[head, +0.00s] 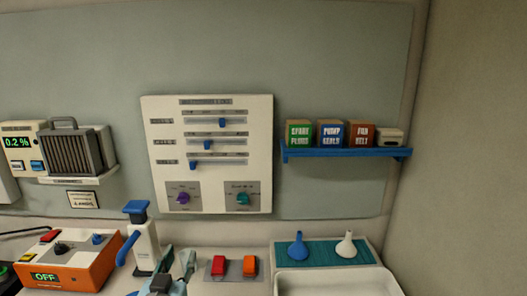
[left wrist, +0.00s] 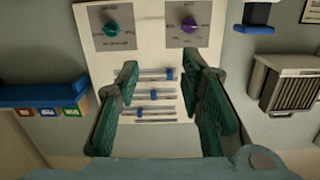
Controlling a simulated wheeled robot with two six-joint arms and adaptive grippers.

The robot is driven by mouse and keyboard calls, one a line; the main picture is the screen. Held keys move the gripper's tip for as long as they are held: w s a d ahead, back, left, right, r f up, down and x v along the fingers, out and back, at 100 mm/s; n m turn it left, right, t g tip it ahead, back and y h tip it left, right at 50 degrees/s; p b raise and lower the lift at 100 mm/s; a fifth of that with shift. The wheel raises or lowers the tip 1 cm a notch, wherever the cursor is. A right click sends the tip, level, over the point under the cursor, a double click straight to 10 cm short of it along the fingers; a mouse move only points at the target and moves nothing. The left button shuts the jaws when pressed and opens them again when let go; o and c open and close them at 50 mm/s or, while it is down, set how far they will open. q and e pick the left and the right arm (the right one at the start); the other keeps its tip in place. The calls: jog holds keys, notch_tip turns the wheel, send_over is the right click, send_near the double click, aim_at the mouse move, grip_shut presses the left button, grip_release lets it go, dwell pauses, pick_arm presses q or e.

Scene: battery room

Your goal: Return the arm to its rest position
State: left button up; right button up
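My left gripper (head: 176,264) is low in the head view, in front of the wall panel's lower left part. In the left wrist view my left gripper (left wrist: 160,75) has its two green-padded fingers spread apart with nothing between them. That view is upside down and shows the white slider panel (left wrist: 128,50) beyond the fingers, apart from them. In the head view the panel (head: 220,122) has three blue sliders, a purple knob (head: 183,198) and a teal knob (head: 243,198). My right gripper is in neither view.
A white dispenser with a blue top (head: 145,245) stands close left of my gripper. An orange OFF box (head: 65,268) is farther left. A red-switch box (head: 230,268) and a white tray (head: 335,283) are to the right. A blue shelf (head: 345,153) holds small boxes.

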pick_arm(q)
jog(key=s+a+f+g, duration=0.3)
jog(key=s+f+g, duration=0.4)
jog(key=s+f, duration=0.85)
jog(key=s+a+f+g, duration=0.1)
jog(key=s+f+g, duration=0.3)
jog(key=s, duration=0.5)
jog(key=s+a+f+g, duration=0.1)
jog(key=s+f+g, duration=0.3)
jog(key=s, duration=0.6)
notch_tip(320, 180, down, 22)
jog(key=s+a, duration=0.2)
jog(key=s+f+g+b, duration=0.1)
jog(key=s+f, duration=1)
jog(key=s, duration=0.2)
jog(key=shift+a+f, duration=0.25)
jog(key=shift+f, duration=0.05)
